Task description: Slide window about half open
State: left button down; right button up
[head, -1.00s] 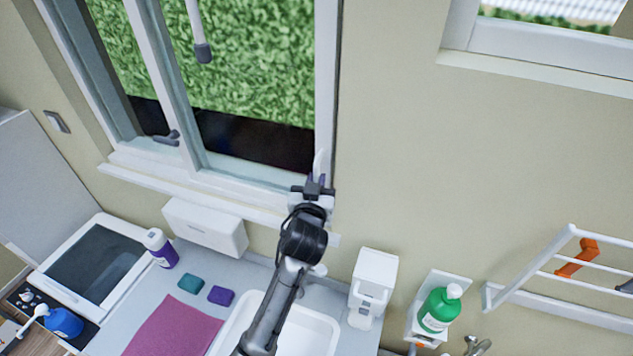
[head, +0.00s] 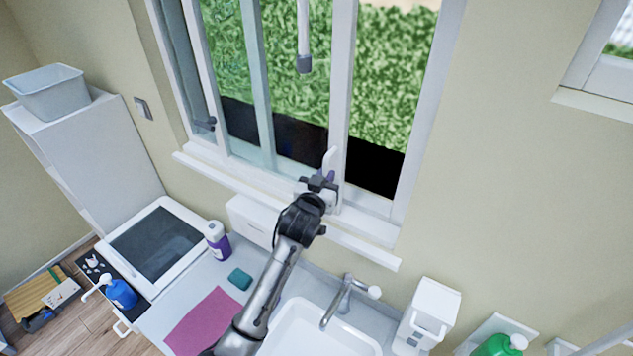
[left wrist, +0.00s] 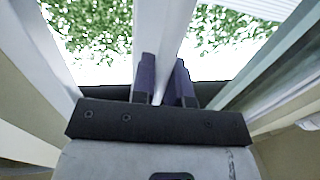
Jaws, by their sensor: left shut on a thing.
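The window (head: 343,80) has a white frame with sliding sashes above the sink counter. The sash's upright edge stands away from the right jamb, and a gap with green hedge shows between them. My left gripper (head: 326,172) is at the lower part of that upright, at a white handle (head: 329,160). In the left wrist view its two dark purple fingers (left wrist: 164,82) are shut on a white upright piece, one on each side. My right gripper is not in view.
A white sill (head: 280,205) runs below the window. On the counter are a sink (head: 325,330) with a faucet (head: 345,300), a purple bottle (head: 217,239), a teal sponge (head: 240,279) and a pink cloth (head: 205,320). A white dispenser (head: 428,315) is at the right.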

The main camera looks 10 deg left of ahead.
pick_arm(q)
jog(key=shift+a, duration=0.1)
dwell(0.3)
jog(key=c, duration=1.2)
grip_release()
jog(key=shift+o, duration=0.2)
jog(key=s+a+b, duration=0.1)
jog(key=s+b, duration=0.2)
jog(key=s, duration=1)
jog(key=shift+s+a, duration=0.25)
jog(key=shift+s, duration=0.1)
